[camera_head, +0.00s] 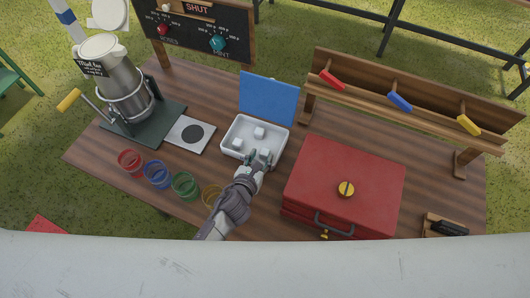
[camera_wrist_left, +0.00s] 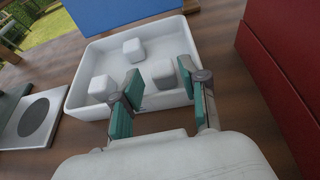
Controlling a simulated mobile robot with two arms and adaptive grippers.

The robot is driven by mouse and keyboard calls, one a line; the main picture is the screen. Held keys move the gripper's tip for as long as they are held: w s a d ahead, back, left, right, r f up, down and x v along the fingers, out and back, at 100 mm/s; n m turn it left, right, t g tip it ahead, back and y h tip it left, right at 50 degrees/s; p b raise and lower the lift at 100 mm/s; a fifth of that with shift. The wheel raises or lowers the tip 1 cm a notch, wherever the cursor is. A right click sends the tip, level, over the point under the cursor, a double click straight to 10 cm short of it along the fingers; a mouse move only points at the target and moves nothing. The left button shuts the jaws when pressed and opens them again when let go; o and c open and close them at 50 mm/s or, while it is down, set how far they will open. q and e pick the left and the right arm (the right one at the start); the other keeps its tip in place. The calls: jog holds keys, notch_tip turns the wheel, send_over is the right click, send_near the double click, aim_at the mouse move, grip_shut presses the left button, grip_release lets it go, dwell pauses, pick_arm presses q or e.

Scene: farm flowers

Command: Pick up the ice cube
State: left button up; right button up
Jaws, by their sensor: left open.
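A white tray (camera_head: 275,134) with its blue lid (camera_head: 269,98) raised stands on the table and holds white ice cubes. In the head view one cube (camera_head: 260,132) is toward the back and another (camera_head: 238,143) is at the left. My left gripper (camera_head: 259,157) is at the tray's front side. In the left wrist view three cubes show: a back one (camera_wrist_left: 133,48), a left one (camera_wrist_left: 101,87) and a right one (camera_wrist_left: 163,73). My left gripper (camera_wrist_left: 157,84) is open, its green pads apart, with the right cube seen between the fingertips; contact cannot be told. My right gripper is out of view.
A red box (camera_head: 330,175) stands close right of the tray. Several coloured rings, including a green one (camera_head: 185,184), lie at the left front. A metal machine (camera_head: 122,80) stands at the back left. A wooden rack (camera_head: 400,88) stands at the back right.

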aim_at(266, 150)
pick_arm(q)
jog(key=x, duration=0.5)
jog(key=shift+s+a, duration=0.1)
jog(key=shift+c, duration=0.4)
jog(key=c, duration=0.6)
